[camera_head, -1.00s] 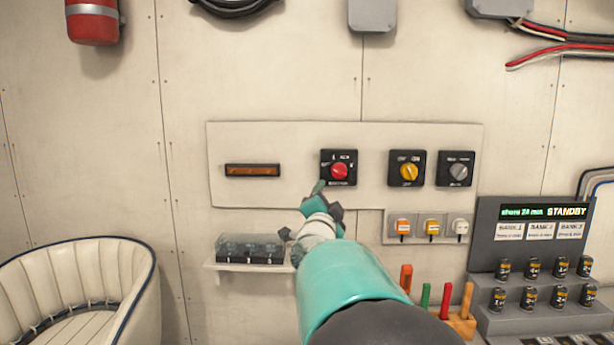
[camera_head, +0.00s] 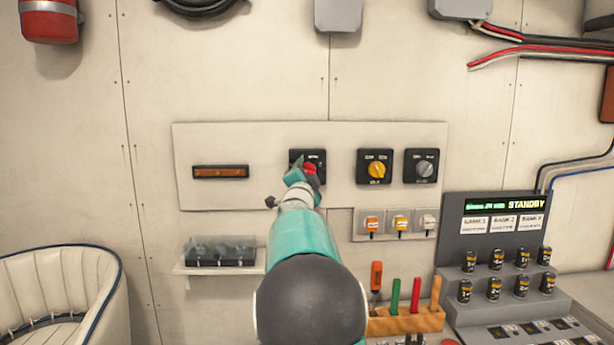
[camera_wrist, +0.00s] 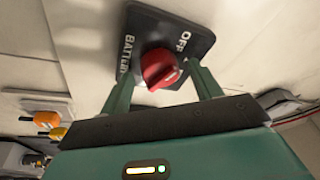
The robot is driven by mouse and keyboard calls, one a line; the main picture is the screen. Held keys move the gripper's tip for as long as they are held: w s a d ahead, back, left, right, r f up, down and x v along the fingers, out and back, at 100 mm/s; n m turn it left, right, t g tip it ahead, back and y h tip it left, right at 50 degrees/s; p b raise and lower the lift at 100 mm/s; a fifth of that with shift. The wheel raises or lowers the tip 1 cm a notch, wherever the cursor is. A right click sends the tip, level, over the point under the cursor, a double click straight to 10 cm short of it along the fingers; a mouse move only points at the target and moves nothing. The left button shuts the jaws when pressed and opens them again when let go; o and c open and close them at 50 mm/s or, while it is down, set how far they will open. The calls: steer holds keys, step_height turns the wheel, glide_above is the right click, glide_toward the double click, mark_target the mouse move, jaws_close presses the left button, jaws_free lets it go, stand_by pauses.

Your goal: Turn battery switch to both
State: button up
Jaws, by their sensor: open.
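The battery switch is a black square plate (camera_wrist: 192,32) with a red knob (camera_wrist: 160,69), set in the pale wall panel. In the wrist view its lettering includes "OFF" and a partly hidden word starting "BATTER". In the head view the red knob (camera_head: 310,169) is partly covered by my gripper (camera_head: 300,168). In the wrist view my gripper (camera_wrist: 158,88) is open, with one green finger on each side of the knob. The fingertips are close to the plate. I cannot tell whether either finger touches the knob.
To the right are a yellow-knob switch (camera_head: 377,169) and a grey-knob switch (camera_head: 424,168). Three small switches (camera_head: 400,224) sit below them. A wooden tool rack (camera_head: 405,322) and a console reading STANDBY (camera_head: 500,235) stand lower right. A small shelf (camera_head: 220,268) is lower left.

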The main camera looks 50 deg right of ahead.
steer(key=c, duration=1)
steer(key=shift+w+m, duration=0.1)
steer(key=shift+m, duration=0.3)
steer(key=m+g, duration=0.1)
steer(key=m, duration=0.3)
steer(key=m+g+y, duration=0.1)
steer(key=m, duration=0.3)
steer(key=r+m+g+y, duration=0.1)
steer(key=m, duration=0.4)
steer(key=shift+m+y, duration=0.9)
steer(key=shift+m, duration=1)
